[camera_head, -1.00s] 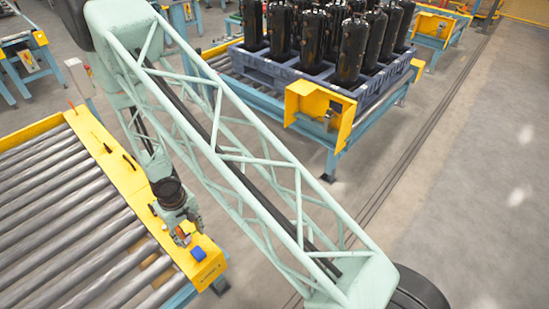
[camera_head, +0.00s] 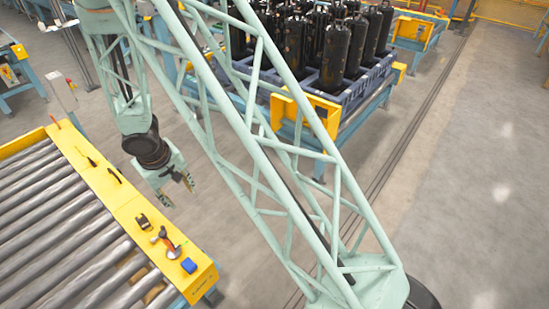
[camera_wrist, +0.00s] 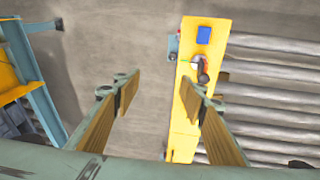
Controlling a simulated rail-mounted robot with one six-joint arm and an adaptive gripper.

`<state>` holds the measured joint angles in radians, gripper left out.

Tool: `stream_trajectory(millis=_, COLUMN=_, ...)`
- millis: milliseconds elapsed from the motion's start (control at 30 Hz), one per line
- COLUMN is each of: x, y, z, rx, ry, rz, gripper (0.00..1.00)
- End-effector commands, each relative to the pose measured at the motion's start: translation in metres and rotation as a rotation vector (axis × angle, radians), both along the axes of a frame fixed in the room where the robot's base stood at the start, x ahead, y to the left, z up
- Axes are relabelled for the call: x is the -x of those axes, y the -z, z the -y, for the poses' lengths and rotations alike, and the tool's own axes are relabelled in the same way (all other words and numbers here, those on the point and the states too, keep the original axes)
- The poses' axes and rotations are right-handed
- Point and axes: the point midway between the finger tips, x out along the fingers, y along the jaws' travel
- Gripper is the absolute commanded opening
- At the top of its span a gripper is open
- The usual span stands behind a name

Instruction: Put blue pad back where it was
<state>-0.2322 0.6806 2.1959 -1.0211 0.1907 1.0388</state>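The blue pad (camera_head: 189,265) lies on the yellow edge plate (camera_head: 124,200) of the roller conveyor, near its front end. It also shows in the wrist view (camera_wrist: 204,35), at the top of the yellow plate. My gripper (camera_head: 178,193) is in the air to the right of the plate, apart from the pad. In the wrist view my gripper's two fingers (camera_wrist: 160,100) stand wide apart with nothing between them, above bare floor and the plate's edge.
A hammer-like tool with a red part (camera_head: 166,241) lies beside the pad, and a black and yellow tool (camera_head: 143,222) lies farther back. Conveyor rollers (camera_head: 60,225) extend left. A blue pallet (camera_head: 345,98) holds several black compressors behind. Grey floor lies open at right.

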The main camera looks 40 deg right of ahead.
Motion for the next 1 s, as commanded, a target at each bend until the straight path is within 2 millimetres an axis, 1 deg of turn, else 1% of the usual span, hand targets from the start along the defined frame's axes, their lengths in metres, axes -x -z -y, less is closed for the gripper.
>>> stream_trajectory(millis=33, x=-0.001, y=-0.013, z=0.005, rx=0.005, ry=0.006, rz=0.011, gripper=0.39)
stream_trajectory(millis=100, x=-0.001, y=-0.028, z=0.011, rx=0.011, ry=0.014, rz=0.021, gripper=0.39)
stream_trajectory(millis=467, x=0.01, y=-0.104, z=0.043, rx=0.043, ry=0.052, rz=0.064, gripper=0.39)
stream_trajectory(millis=767, x=0.029, y=-0.163, z=0.068, rx=0.06, ry=0.087, rz=0.09, gripper=0.39)
stream_trajectory(millis=1000, x=0.051, y=-0.206, z=0.086, rx=0.071, ry=0.112, rz=0.104, gripper=0.39)
